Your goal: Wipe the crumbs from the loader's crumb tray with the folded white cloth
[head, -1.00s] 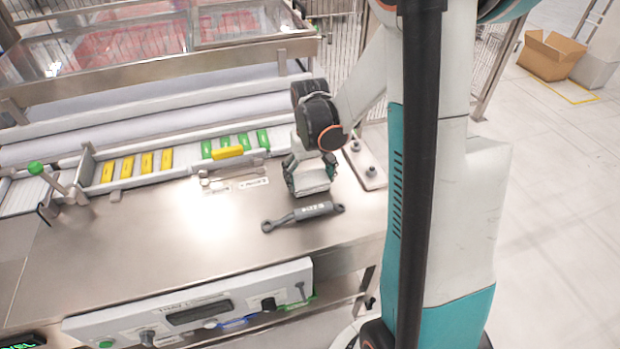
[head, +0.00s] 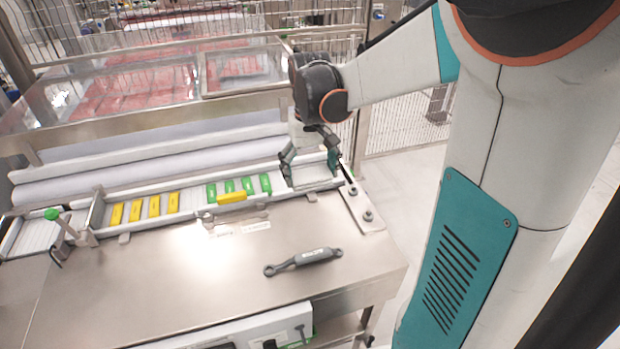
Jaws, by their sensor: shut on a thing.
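My gripper (head: 311,160) is shut on the folded white cloth (head: 313,178), at the right end of the loader near the back right of the steel table. The cloth hangs between the fingers, and I cannot tell whether it touches the surface below. The long pale channel of the loader (head: 193,212) holds several yellow bars (head: 154,206) on the left and several green bars (head: 248,186) on the right. One yellow bar (head: 231,198) lies across in front of the green ones. The crumb tray and any crumbs cannot be made out for certain.
A grey wrench-like tool (head: 303,261) lies on the steel table (head: 170,290). A pale plate with two dark knobs (head: 362,213) sits at the table's right edge. A green-knobbed lever (head: 52,215) stands at the left. Clear-lidded bins (head: 130,87) and a wire fence (head: 400,125) are behind.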

